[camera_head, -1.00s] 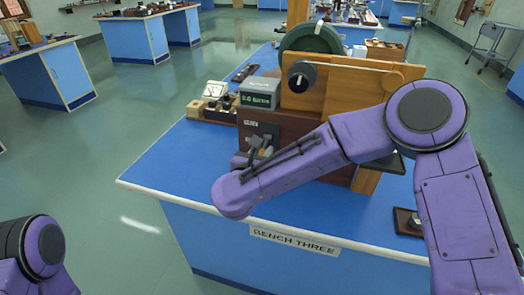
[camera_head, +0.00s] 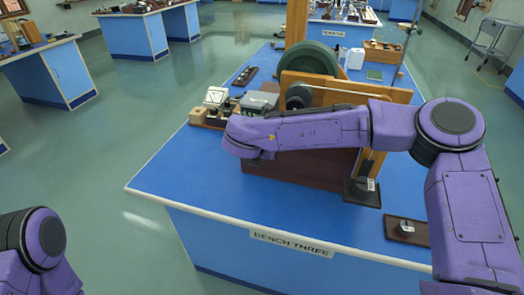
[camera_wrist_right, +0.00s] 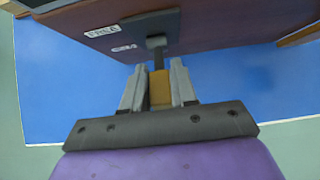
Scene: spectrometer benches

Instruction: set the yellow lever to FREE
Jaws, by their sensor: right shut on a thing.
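The yellow lever (camera_wrist_right: 160,88) shows in the right wrist view, hanging on a dark stem from a dark plate (camera_wrist_right: 158,27) on the brown panel. My right gripper (camera_wrist_right: 160,86) is shut on it, one finger on each side. A white label reading FREE (camera_wrist_right: 102,31) is left of the stem, and a second label (camera_wrist_right: 124,48), hard to read, sits nearer the lever. In the head view my right forearm covers the lever and the gripper. Only the elbow of my left arm shows at the lower left; its gripper is out of view.
Bench three's blue top (camera_head: 185,180) is clear at its front left. The wooden apparatus (camera_head: 330,88) with a green wheel (camera_head: 308,62) stands behind my forearm. A dark block (camera_head: 362,192) and a small brown tray (camera_head: 408,230) are at the right.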

